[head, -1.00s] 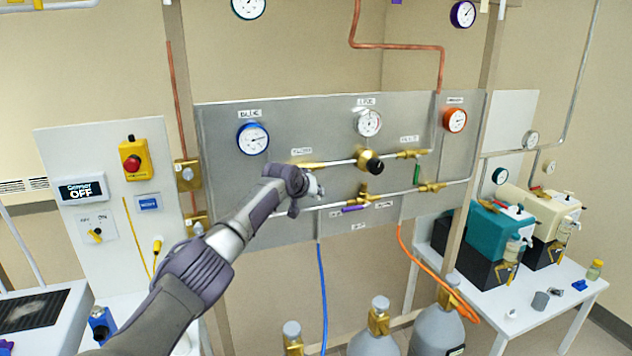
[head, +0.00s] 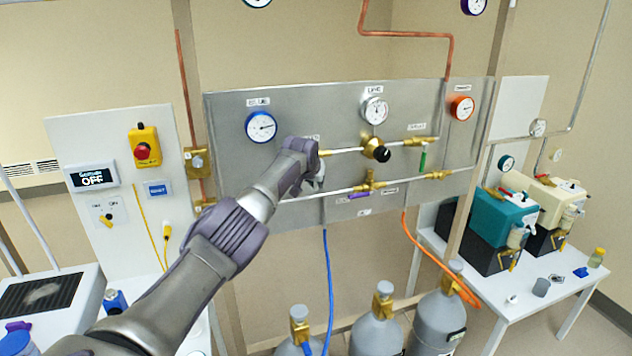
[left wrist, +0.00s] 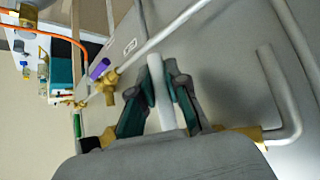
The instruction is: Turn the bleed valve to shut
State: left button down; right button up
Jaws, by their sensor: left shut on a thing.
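My left gripper (head: 317,180) is at the left part of the grey panel, over the left end of the upper pipe, and hides most of the valve there. In the left wrist view, its green-and-dark fingers (left wrist: 161,100) are shut around a pale, straight valve lever (left wrist: 156,72). A brass fitting (left wrist: 247,134) shows behind the fingers. The labels are too blurred to tell which valve is the bleed valve. Other valves have a green handle (head: 423,160) and a purple handle (head: 359,195). My right gripper is out of view.
A brass regulator with a black knob (head: 383,154) sits right of the gripper. Blue (head: 261,127), white (head: 375,110) and orange (head: 462,107) gauges are on the panel. Gas cylinders (head: 378,335) stand below, with a blue hose (head: 328,285) hanging. Pumps (head: 500,225) stand on a white table at right.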

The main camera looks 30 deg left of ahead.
pick_arm(q)
jog(key=shift+f, duration=0.15)
jog(key=c, duration=1.2)
grip_release()
jog(key=shift+o, duration=0.2)
jog(key=shift+s+r, duration=0.1)
jog(key=shift+r, duration=0.15)
jog(key=shift+s+r, duration=0.15)
jog(key=shift+r, duration=0.05)
jog(key=v, duration=1.1)
jog(key=shift+s+d, duration=0.1)
jog(key=shift+d, duration=0.05)
